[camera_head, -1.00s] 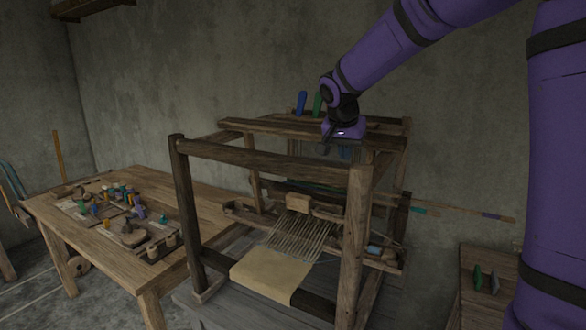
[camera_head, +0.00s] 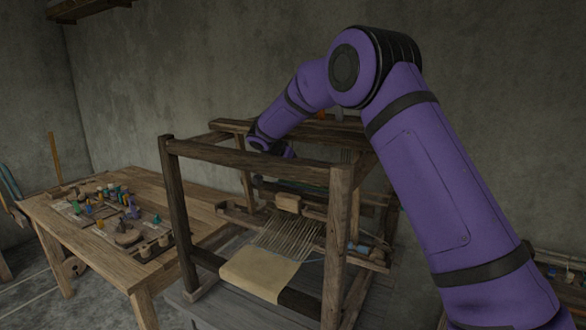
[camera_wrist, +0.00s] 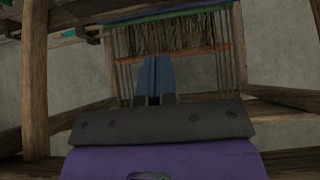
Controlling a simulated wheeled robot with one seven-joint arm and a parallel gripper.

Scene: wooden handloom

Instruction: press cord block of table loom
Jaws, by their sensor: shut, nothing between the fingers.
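The wooden table loom (camera_head: 255,157) stands in the middle of the head view, with warp threads (camera_head: 288,234) and pale cloth (camera_head: 258,273) at its front. A small pale wooden block (camera_head: 288,202) sits above the threads inside the frame; I cannot tell if it is the cord block. My gripper's blue fingers (camera_wrist: 156,78) are shut and empty in the wrist view, pointing at hanging cords (camera_wrist: 172,42) with an orange bar (camera_wrist: 180,56) across them. In the head view my wrist is inside the loom's top frame, and the front beam hides the fingers.
Dark posts and beams of the loom surround my gripper; a thick post (camera_wrist: 34,80) stands at the left of the wrist view. A wooden table (camera_head: 95,245) with spools and small tools is left of the loom. Grey walls lie behind.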

